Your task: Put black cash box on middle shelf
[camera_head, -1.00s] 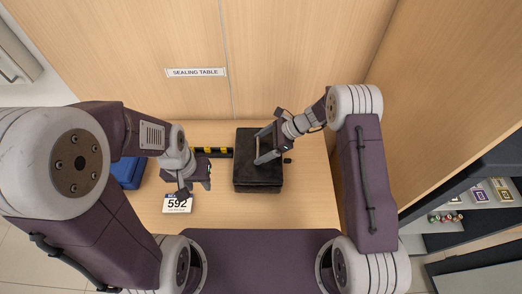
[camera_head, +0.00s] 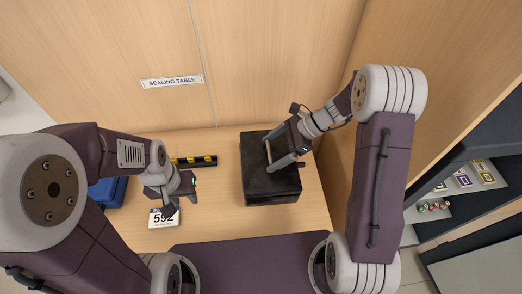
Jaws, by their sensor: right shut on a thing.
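The black cash box (camera_head: 272,187) is on the light wood sealing table (camera_head: 222,206), below the "SEALING TABLE" sign. My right gripper (camera_head: 277,160) is over the box's top and shut on its handle, which is partly hidden by the fingers. I cannot tell whether the box is lifted off the table. My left gripper (camera_head: 176,194) hangs empty near the white 592 card, with its fingers apart. A dark shelf unit (camera_head: 440,170) stands at the right edge. Its levels are only partly in view, so I cannot tell which is the middle shelf.
The 592 card (camera_head: 163,219) lies on the table under my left gripper. A black and yellow bar (camera_head: 196,161) lies left of the box, and a blue object (camera_head: 107,191) is farther left. A wooden wall (camera_head: 440,80) rises close on the right. Small items (camera_head: 433,206) occupy one shelf.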

